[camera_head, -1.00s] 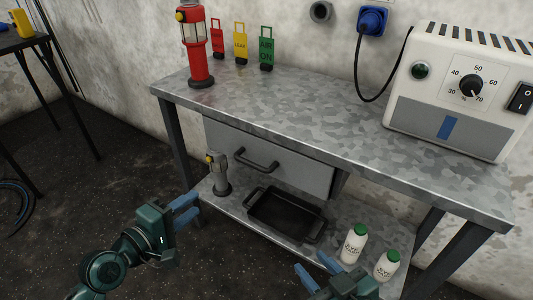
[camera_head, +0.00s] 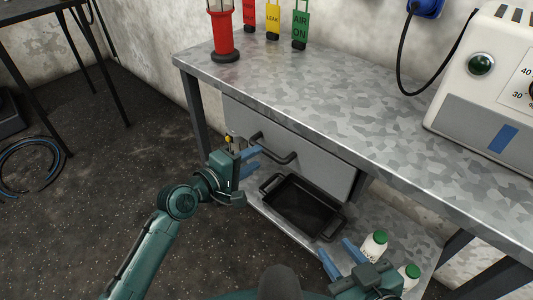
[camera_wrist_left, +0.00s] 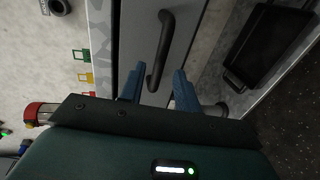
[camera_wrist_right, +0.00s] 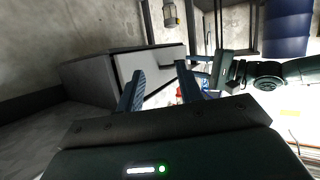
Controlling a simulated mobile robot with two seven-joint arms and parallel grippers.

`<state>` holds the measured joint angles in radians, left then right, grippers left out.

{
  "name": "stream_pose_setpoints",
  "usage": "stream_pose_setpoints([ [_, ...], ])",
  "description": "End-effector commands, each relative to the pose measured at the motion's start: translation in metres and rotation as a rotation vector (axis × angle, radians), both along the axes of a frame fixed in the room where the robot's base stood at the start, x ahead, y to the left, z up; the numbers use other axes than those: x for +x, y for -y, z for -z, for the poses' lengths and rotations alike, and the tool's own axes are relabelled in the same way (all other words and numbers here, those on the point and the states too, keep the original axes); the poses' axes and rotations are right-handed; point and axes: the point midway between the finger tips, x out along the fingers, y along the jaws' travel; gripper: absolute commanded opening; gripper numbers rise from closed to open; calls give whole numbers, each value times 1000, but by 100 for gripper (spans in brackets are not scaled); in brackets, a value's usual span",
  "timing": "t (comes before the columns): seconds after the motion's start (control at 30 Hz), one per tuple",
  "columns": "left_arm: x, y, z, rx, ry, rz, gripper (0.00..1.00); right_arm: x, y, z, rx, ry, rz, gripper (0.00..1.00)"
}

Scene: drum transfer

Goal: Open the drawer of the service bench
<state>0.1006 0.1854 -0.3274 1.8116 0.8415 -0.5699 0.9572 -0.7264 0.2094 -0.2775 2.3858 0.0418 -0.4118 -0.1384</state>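The service bench (camera_head: 330,115) has a grey drawer (camera_head: 315,165) under its top, and the drawer front looks closed. A dark bar handle (camera_head: 272,149) is on the drawer front. My left gripper (camera_head: 252,162) is open and empty, in front of the handle's left end. In the left wrist view the handle (camera_wrist_left: 165,45) lies ahead between the two blue fingers (camera_wrist_left: 158,88), apart from them as far as I can tell. My right gripper (camera_head: 342,262) is open and empty near the lower shelf's front, beside the white bottles.
A black tray (camera_head: 273,185) and white bottles with green caps (camera_head: 374,245) stand on the lower shelf. On the bench top are a red lantern-like device (camera_head: 223,35), upright tags (camera_head: 300,28) and a white control box (camera_head: 480,110).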

Motion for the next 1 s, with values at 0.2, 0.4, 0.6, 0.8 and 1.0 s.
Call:
stream_pose_setpoints([
  [0.2, 28, 24, 9, -1, 0, 0, 32, 4, -1, 3, -4, 52, -3, 36],
  [0.4, 39, 33, 10, 0, 1, 0, 32, 7, -1, 0, -2, 89, -2, 36],
  [0.6, 40, 34, 10, 0, 0, 0, 32, 7, -1, 0, -1, 91, -3, 36],
  [0.8, 39, 33, 10, 0, 0, 0, 23, 6, -2, 1, -1, 89, -4, 36],
  [1.0, 39, 33, 10, 0, 0, 0, 7, 6, -2, 1, 0, 88, -4, 36],
])
